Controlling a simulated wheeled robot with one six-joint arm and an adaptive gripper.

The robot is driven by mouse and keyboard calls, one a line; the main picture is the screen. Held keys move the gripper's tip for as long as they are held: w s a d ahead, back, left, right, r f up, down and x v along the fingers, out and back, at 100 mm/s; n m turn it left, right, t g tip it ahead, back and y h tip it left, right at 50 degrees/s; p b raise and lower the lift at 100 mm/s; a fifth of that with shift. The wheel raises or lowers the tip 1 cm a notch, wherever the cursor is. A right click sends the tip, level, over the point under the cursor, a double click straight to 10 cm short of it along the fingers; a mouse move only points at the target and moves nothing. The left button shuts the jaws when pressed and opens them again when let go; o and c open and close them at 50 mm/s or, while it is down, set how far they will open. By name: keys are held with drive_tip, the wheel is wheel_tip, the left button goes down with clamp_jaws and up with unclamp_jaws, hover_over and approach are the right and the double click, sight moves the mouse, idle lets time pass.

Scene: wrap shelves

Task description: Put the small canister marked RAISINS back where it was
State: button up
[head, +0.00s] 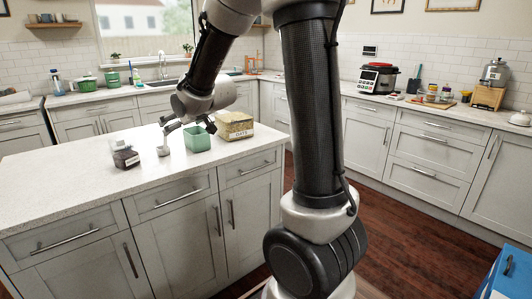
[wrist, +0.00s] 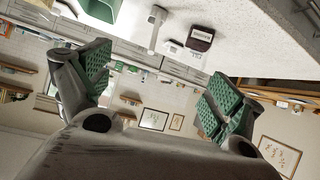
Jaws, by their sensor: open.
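A small dark canister (head: 126,159) with a pale label stands on the island counter, left of my gripper. It also shows in the wrist view (wrist: 201,39), with a white label too small to read surely; it may be the RAISINS canister. My gripper (head: 186,126) is open and empty above the counter, beside a green open-topped container (head: 198,141). In the wrist view, the green-padded fingers of my gripper (wrist: 152,82) are wide apart with nothing between them.
A white upright object (head: 163,148) stands between the dark canister and the green container. A tan box marked OATS (head: 235,126) stands right of the green container. The counter's front left (head: 60,180) is clear.

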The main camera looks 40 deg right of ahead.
drive_tip(key=s+d+g, duration=0.2)
drive_tip(key=s, duration=1)
drive_tip(key=s+d+m+g+h, duration=0.1)
drive_tip(key=s+g, duration=0.2)
drive_tip(key=s, duration=0.9)
drive_tip(key=s+d+m+g, duration=0.1)
drive_tip(key=s+d+g, duration=0.1)
drive_tip(key=s, duration=1)
drive_tip(key=shift+s+d+r+g, duration=0.3)
drive_tip(key=shift+r+g, duration=0.1)
